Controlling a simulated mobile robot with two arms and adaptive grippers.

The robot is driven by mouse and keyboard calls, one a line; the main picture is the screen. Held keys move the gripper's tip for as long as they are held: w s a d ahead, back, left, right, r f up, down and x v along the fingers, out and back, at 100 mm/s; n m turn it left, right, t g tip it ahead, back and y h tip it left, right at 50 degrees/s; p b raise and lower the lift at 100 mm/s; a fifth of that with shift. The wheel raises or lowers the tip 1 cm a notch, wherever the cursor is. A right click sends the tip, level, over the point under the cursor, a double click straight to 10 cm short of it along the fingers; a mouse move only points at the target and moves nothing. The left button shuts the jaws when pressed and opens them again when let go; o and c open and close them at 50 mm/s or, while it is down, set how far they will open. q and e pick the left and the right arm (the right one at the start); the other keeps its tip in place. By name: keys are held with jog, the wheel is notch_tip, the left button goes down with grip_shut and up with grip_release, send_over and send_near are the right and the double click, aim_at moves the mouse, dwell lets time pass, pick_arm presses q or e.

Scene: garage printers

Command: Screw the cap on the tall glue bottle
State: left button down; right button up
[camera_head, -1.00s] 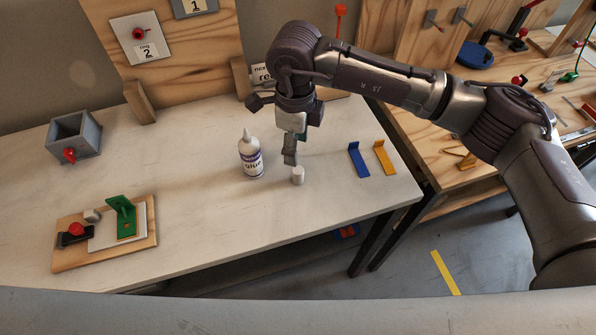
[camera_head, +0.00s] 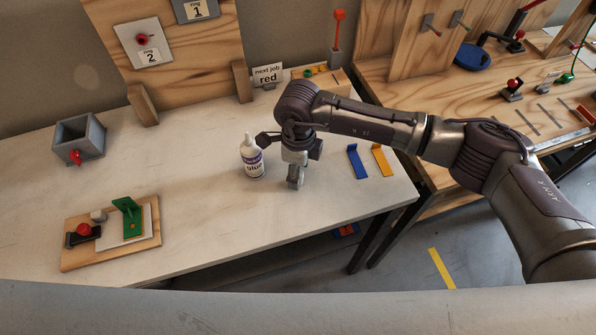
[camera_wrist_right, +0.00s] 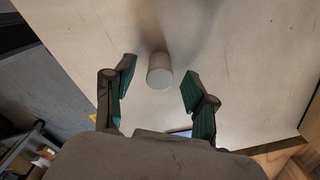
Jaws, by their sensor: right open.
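The tall glue bottle (camera_head: 252,160) stands upright on the white bench, white with a purple label and a narrow nozzle on top. My right gripper (camera_head: 295,182) points down just right of it, low over the bench. In the right wrist view, a small white cylinder, the cap (camera_wrist_right: 160,72), stands on the bench between the open fingers of the right gripper (camera_wrist_right: 158,80), with a gap on each side. In the head view the gripper hides the cap. My left gripper is not in view.
A blue bracket (camera_head: 356,161) and a yellow bracket (camera_head: 382,160) lie to the right of the gripper. A wooden fixture (camera_head: 150,250) with a green bracket and a grey open box (camera_head: 80,138) are at left. The bench between is clear.

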jog(key=shift+f, duration=0.45)
jog(key=c, duration=0.8)
jog(key=shift+r, duration=0.1)
notch_tip(320, 180, up, 4)
jog(key=shift+r+b, duration=0.1)
jog(key=shift+b, duration=0.85)
jog(key=s+d+r, duration=0.2)
jog(key=s, duration=0.1)
jog(key=s+d+r+b, duration=0.1)
jog(key=s+d+r, duration=0.1)
jog(key=s, duration=0.1)
jog(key=s+d+r+b, duration=0.1)
jog(key=s+d+r, duration=0.1)
jog(key=s, duration=0.2)
jog(key=shift+r, duration=0.35)
